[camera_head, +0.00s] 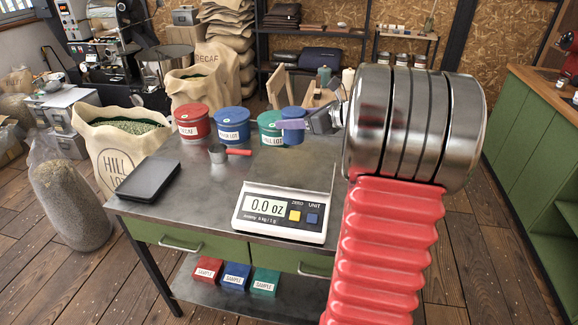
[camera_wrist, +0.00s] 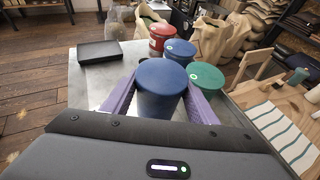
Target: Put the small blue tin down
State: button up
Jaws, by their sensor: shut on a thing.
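The small blue tin (camera_wrist: 161,84) is between the two purple fingers of my gripper (camera_wrist: 158,98) in the wrist view, its plain blue lid facing up. In the head view its blue top (camera_head: 294,112) shows just right of the green tin (camera_head: 268,122), partly hidden by a purple finger of my gripper (camera_head: 290,124). My gripper is shut on it, over or near the far side of the metal table (camera_head: 185,215). Whether its base touches the table cannot be told.
A labelled blue tin (camera_head: 233,118) and a red DECAF tin (camera_head: 192,120) stand left of the green tin. A red-handled scoop (camera_head: 219,154), a scale (camera_head: 284,213) reading 0.0 oz and a black tray (camera_head: 150,180) are on the table. Bare table shows between them.

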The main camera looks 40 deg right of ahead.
aim_at(292, 138)
jog(key=shift+w+a+f, duration=0.1)
jog(key=shift+a+f, duration=0.05)
jog(key=shift+f, duration=2.95)
jog(key=shift+f, duration=1.85)
jog(key=shift+f, duration=0.1)
jog(key=o, duration=1.2)
jog(key=v, duration=1.2)
